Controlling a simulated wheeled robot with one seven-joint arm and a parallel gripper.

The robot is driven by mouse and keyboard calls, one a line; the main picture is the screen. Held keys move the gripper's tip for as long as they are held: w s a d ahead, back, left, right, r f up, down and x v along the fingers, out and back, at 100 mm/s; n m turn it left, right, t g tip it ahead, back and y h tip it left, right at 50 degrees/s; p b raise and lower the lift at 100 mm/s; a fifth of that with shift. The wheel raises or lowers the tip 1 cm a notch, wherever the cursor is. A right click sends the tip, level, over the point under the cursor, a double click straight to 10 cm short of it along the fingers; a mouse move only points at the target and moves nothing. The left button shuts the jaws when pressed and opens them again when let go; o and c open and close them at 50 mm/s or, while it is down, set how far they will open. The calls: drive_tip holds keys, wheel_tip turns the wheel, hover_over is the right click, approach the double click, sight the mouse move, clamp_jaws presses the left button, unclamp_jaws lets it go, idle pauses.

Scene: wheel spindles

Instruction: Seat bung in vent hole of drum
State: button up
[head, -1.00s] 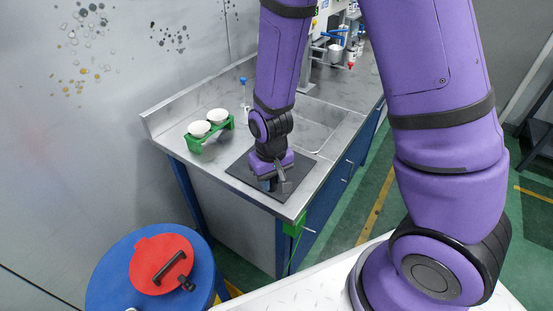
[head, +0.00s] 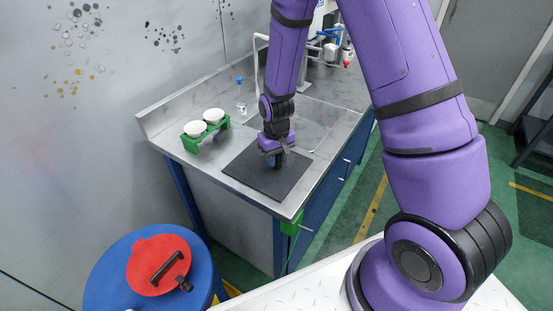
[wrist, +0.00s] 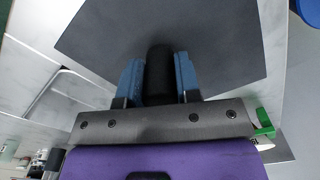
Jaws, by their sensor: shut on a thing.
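My gripper (head: 276,160) is over the dark mat on the bench, pointing down. In the wrist view its two blue fingers (wrist: 159,78) are shut on a black, round-ended bung (wrist: 159,68), one finger on each side. In the head view the bung is mostly hidden by the gripper, and its gap to the mat cannot be told. The blue drum (head: 105,277) stands at the lower left, apart from my gripper, with a red lid (head: 146,275) with a black handle on top. I cannot make out the vent hole.
The dark mat (head: 262,184) lies near the bench's front corner. A green rack (head: 193,144) with two white cups stands on the bench (head: 160,122) to the left. A small blue-topped item (head: 240,82) is behind. A wall bounds the left side.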

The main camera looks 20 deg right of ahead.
drive_tip(key=shift+f, duration=0.4)
drive_tip(key=shift+f, duration=0.1)
drive_tip(key=o, duration=0.9)
